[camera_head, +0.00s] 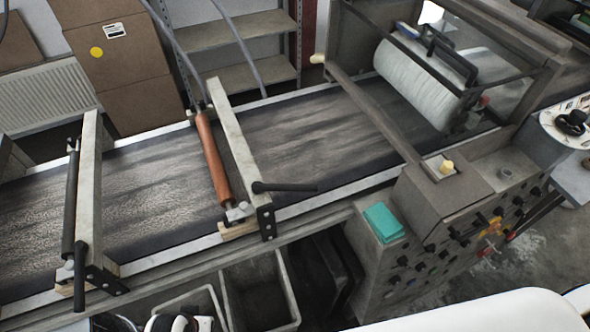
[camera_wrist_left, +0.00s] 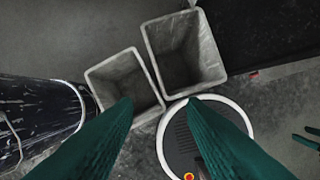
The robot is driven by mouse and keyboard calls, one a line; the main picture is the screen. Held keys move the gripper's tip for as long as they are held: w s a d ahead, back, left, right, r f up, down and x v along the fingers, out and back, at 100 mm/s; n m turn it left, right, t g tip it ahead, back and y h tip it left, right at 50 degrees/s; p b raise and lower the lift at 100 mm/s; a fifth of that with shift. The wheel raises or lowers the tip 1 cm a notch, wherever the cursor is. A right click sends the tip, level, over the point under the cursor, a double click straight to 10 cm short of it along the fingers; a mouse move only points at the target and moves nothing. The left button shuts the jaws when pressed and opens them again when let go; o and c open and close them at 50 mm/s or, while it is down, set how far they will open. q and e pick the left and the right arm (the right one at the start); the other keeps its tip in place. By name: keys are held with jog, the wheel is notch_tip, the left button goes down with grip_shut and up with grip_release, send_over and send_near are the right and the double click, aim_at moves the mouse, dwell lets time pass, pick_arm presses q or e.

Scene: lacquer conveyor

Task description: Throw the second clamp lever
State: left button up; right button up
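Two clamp bars cross the conveyor in the head view. The left clamp bar (camera_head: 89,190) has a black lever (camera_head: 80,275) pointing down toward the near side. The right clamp bar (camera_head: 238,150) has a black lever (camera_head: 285,187) sticking out to the right, roughly level. A red-brown roller (camera_head: 212,158) lies beside the right bar; a black roller (camera_head: 71,200) lies beside the left one. My left gripper (camera_wrist_left: 160,100) shows two green fingers, wide apart and empty, above grey bins. Two dark green fingertips of my right gripper (camera_wrist_left: 307,138) show at the wrist view's right edge, apart.
The conveyor belt (camera_head: 310,135) runs across the head view. Grey bins (camera_head: 258,292) stand below its near edge. A control box (camera_head: 450,225) with knobs and a teal block (camera_head: 383,222) stands to the right. A white fluffy roller (camera_head: 420,85) is behind a frame.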

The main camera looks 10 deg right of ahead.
pick_arm(q)
jog(key=w+d+r+m+t+h+p, duration=0.1)
jog(key=w+d+r+p, duration=0.2)
jog(key=r, duration=1)
notch_tip(320, 180, up, 24)
jog(key=m+g+h, duration=0.3)
jog(key=m, duration=1.5)
send_over(296, 186)
jog(key=s+a, duration=0.1)
jog(key=a, duration=0.4)
jog(key=p+x, duration=0.4)
jog(key=x, duration=0.6)
jog(key=shift+d+f, duration=0.2)
jog(key=shift+f, duration=0.35)
grip_shut()
